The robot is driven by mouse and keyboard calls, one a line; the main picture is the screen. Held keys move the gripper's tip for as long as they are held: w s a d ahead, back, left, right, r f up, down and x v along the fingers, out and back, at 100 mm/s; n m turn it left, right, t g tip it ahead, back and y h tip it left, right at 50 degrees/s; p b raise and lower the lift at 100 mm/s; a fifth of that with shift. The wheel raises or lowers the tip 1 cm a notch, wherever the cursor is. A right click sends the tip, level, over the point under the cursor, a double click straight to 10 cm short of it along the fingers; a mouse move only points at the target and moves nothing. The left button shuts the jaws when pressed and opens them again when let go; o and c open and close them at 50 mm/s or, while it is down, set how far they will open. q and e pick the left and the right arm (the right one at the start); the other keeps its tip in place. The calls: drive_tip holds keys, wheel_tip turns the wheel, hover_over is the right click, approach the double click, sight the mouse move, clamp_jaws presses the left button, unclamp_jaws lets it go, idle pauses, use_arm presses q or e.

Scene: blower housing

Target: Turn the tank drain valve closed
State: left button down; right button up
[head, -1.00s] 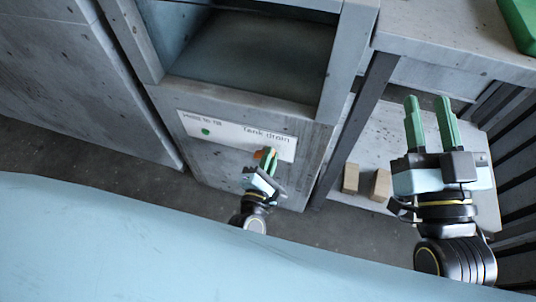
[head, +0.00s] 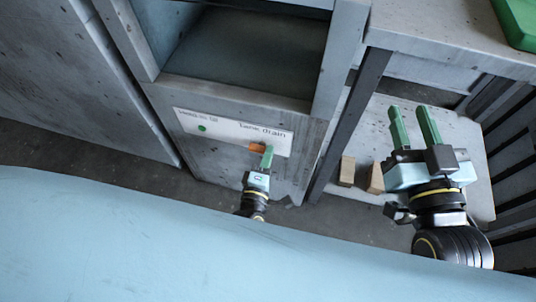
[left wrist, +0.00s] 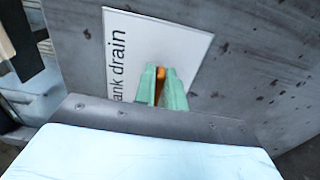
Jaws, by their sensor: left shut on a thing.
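The tank drain valve has an orange handle (head: 257,147) under the "Tank drain" end of a white label plate (head: 225,131) on the grey cabinet front. My left gripper (head: 266,157) is at the handle, its green fingers reaching up to it. In the left wrist view the orange handle (left wrist: 160,85) shows between the two green fingers (left wrist: 161,90), which are shut on it. The valve's body behind the fingers is hidden. My right gripper (head: 415,127) is open and empty, in the air to the right, away from the valve.
A green dot (head: 202,128) sits at the plate's left end. An open bay (head: 245,58) is above the plate. To the right, a lower shelf (head: 385,130) holds wooden blocks (head: 347,170), and a green object (head: 520,22) rests on the upper top.

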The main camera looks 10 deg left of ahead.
use_arm(q)
drive_tip(key=shift+f, duration=0.1)
idle(0.3)
drive_tip(key=c, duration=1.5)
unclamp_jaws()
drive_tip(key=shift+o, duration=0.2)
drive_tip(key=shift+s, duration=0.1)
